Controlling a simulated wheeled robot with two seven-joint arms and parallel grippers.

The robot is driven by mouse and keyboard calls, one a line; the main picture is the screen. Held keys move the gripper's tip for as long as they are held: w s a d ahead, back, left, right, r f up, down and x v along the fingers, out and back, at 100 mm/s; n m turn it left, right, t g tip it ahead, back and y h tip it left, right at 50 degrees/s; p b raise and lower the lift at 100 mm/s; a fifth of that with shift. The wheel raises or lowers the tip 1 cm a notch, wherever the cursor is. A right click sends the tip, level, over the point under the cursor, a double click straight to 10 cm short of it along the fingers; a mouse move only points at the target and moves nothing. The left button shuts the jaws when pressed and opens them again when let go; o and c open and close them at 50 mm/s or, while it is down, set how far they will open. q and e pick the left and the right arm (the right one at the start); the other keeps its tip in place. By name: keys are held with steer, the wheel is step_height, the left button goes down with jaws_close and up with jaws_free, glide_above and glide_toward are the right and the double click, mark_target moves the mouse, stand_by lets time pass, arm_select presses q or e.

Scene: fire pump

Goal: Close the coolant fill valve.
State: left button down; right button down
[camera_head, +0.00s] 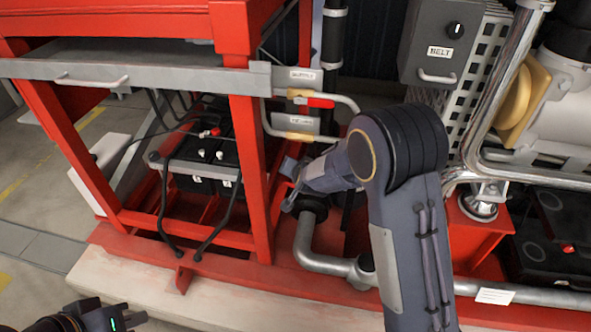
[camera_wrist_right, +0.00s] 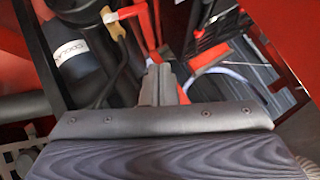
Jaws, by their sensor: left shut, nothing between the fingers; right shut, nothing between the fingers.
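A small valve with a red lever (camera_wrist_right: 124,13) and a yellow body (camera_wrist_right: 112,24) shows at the top of the right wrist view. It is beside a dark cylinder (camera_wrist_right: 72,62) whose label seems to read coolant. My right gripper (camera_wrist_right: 158,82) is shut and empty, below and right of the lever and apart from it in the picture. My left gripper (camera_head: 131,317) is shut and empty at the bottom left, far from the valve.
A red frame (camera_head: 253,170) with a grey rail stands left of my right arm. Pale pipes with yellow fittings and a red handle (camera_head: 318,102) are above the wrist. A grey elbow pipe (camera_head: 306,248) runs below it. A grey BELT box (camera_head: 436,45) is upper right. Floor at left is open.

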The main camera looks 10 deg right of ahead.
stand_by(0.4)
steer(key=s+d+r+n+g+y, duration=0.1)
steer(key=s+d+r+y, duration=0.15)
steer(key=s+r, duration=0.45)
steer(key=s+d+r+n+g+y, duration=0.1)
steer(key=s+d+r, duration=0.3)
steer(key=s, duration=0.6)
steer(key=s+r+n+g, duration=0.1)
steer(key=s+n+g, duration=0.15)
steer(key=s, duration=2.05)
step_height(320, 180, up, 15)
steer(key=p, duration=1.5)
steer(key=shift+w+d+r+n, duration=0.15)
steer(key=shift+d+r+n, duration=0.05)
steer(key=shift+d+n, duration=0.25)
